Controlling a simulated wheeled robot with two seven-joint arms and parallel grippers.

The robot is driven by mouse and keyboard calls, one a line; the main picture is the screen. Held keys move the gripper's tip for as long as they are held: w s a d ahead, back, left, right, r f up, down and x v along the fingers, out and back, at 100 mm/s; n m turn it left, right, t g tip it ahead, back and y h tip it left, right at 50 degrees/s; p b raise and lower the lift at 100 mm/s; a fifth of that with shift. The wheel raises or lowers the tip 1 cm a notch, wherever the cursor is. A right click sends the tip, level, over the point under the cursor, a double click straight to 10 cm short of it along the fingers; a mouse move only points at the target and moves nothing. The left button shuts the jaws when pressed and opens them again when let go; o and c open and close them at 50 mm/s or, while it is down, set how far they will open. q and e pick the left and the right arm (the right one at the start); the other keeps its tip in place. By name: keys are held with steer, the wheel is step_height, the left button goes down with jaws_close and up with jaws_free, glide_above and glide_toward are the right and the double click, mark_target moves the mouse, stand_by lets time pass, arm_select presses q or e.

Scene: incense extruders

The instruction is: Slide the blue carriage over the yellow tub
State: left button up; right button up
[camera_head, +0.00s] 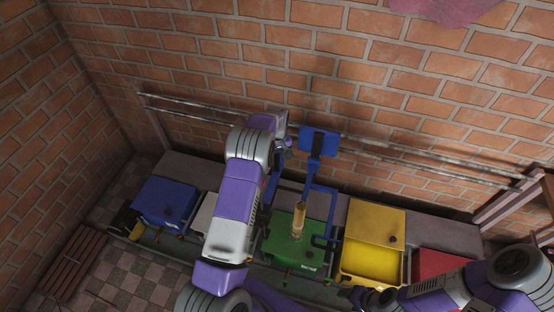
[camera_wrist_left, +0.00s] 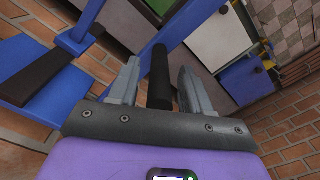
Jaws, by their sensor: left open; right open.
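The blue carriage (camera_head: 318,142) hangs on the rail along the brick wall. Its blue frame reaches down, and a brass cylinder (camera_head: 299,218) stands over the green tub (camera_head: 286,250). The yellow tub (camera_head: 374,262) is just right of the green one, with its flat lid part behind its open front. My left gripper (camera_head: 284,158) is beside the carriage's left side. In the left wrist view its fingers (camera_wrist_left: 160,85) are apart, with a black bar (camera_wrist_left: 158,72) between them; contact is unclear. My right gripper (camera_head: 368,297) is low, in front of the yellow tub, its fingers hard to make out.
Two metal rails (camera_head: 420,158) run along the wall. A blue tub (camera_head: 166,200) and a white tub (camera_head: 204,214) stand left of the green one, and a red tub (camera_head: 436,264) stands right of the yellow one. A wooden slatted piece (camera_head: 75,262) lies at left.

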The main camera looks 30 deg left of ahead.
arm_select(q)
steer(key=shift+f, duration=0.25)
jaws_close()
steer(key=shift+d, duration=0.1)
stand_by(0.3)
